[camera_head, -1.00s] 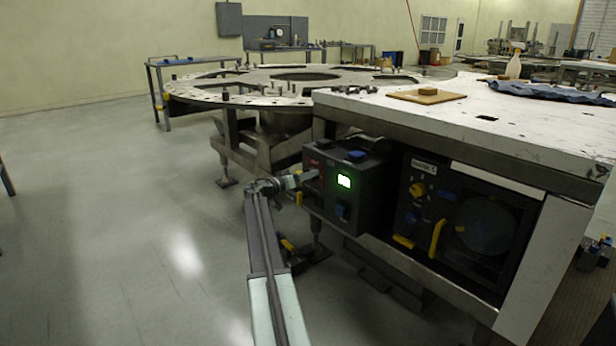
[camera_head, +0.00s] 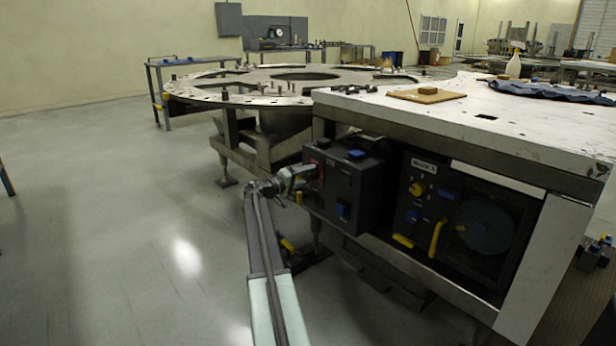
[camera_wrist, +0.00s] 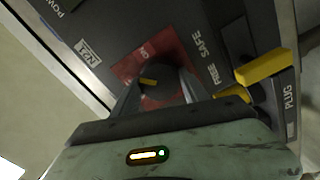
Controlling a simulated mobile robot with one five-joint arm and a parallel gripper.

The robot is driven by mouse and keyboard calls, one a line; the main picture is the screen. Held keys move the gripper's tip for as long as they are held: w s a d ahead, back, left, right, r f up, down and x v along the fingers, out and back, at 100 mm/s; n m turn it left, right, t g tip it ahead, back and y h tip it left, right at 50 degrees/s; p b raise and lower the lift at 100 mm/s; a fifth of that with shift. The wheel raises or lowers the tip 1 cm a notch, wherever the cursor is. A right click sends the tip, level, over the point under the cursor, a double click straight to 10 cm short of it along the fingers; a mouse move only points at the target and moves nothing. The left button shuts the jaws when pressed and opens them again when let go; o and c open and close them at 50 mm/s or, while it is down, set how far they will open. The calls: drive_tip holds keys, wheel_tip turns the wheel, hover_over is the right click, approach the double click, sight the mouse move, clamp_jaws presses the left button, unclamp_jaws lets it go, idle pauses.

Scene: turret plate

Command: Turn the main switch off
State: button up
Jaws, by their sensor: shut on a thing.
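The main switch is a dark knob (camera_wrist: 160,98) with a yellow mark, set on a red plate (camera_wrist: 127,68) in the wrist view. The plate is on the left face of a dark control box (camera_head: 352,188), under the table's edge in the head view. My gripper (camera_head: 309,172) is at this face. In the wrist view my gripper (camera_wrist: 160,88) is shut on the knob, one finger on each side. Part of the knob is hidden between the fingers. The screen on the box's front is dark.
A yellow lever (camera_wrist: 264,68) by the PLUG label is close to the right finger. A second dark panel (camera_head: 470,215) with yellow and blue controls is right of the box. The white table top (camera_head: 470,120) overhangs both. The floor (camera_head: 120,230) at left is clear.

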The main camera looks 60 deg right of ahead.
drive_tip(key=n, duration=0.4)
drive_tip(key=shift+a+f+n, duration=0.1)
drive_tip(key=shift+f+n, duration=0.05)
drive_tip(key=shift+n, duration=0.15)
drive_tip(key=n, duration=0.4)
drive_tip(key=shift+n, duration=0.4)
drive_tip(key=o, duration=1.4)
drive_tip(key=shift+c, duration=0.2)
drive_tip(key=v, duration=0.8)
drive_tip(key=shift+f, duration=0.1)
